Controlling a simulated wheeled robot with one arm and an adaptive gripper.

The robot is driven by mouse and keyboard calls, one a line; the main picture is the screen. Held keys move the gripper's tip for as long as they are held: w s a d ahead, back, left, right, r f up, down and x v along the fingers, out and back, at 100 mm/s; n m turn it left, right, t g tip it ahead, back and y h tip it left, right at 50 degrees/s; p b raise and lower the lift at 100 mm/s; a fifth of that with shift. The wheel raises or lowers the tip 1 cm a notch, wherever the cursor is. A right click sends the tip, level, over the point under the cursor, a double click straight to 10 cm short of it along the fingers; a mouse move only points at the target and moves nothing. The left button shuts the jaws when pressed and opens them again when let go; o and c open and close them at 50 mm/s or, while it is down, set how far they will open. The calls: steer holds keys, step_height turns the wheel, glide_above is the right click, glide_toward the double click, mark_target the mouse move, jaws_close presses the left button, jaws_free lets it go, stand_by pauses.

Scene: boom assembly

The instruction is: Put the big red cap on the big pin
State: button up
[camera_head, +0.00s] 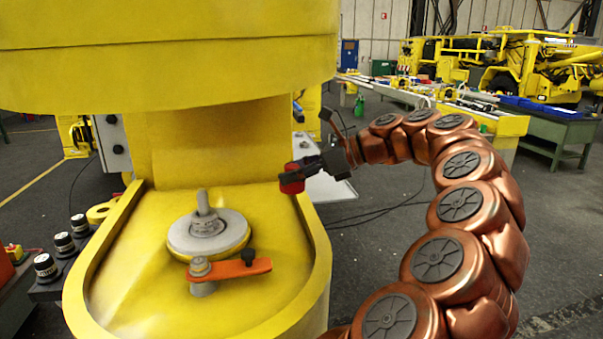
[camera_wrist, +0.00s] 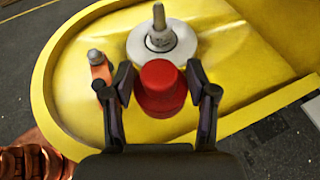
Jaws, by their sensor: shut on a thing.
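My gripper (camera_head: 303,170) is shut on the big red cap (camera_head: 291,179), which it holds near the right rim of the yellow housing. In the wrist view the red cap (camera_wrist: 160,86) sits between the two fingers of my gripper (camera_wrist: 160,88). The big pin (camera_head: 204,203) stands upright in the middle of a round grey disc (camera_head: 180,241) on the yellow housing, to the left of the cap and apart from it. In the wrist view the big pin (camera_wrist: 159,17) rises beyond the cap, with no cap on it.
An orange lever (camera_head: 238,269) with a bolt and a dark knob lies in front of the disc. A yellow column (camera_head: 215,145) rises behind it. The curved yellow rim (camera_head: 318,255) surrounds the recess. Several black-and-white cylinders (camera_head: 64,243) stand at the left.

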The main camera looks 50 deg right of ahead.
steer(key=b, duration=0.3)
glide_above(202, 190)
steer(key=shift+w+f, duration=0.1)
steer(key=shift+f, duration=1.75)
stand_by(1.6)
steer(key=o, duration=1.3)
steer(key=v, duration=1.2)
steer(key=shift+f, duration=0.15)
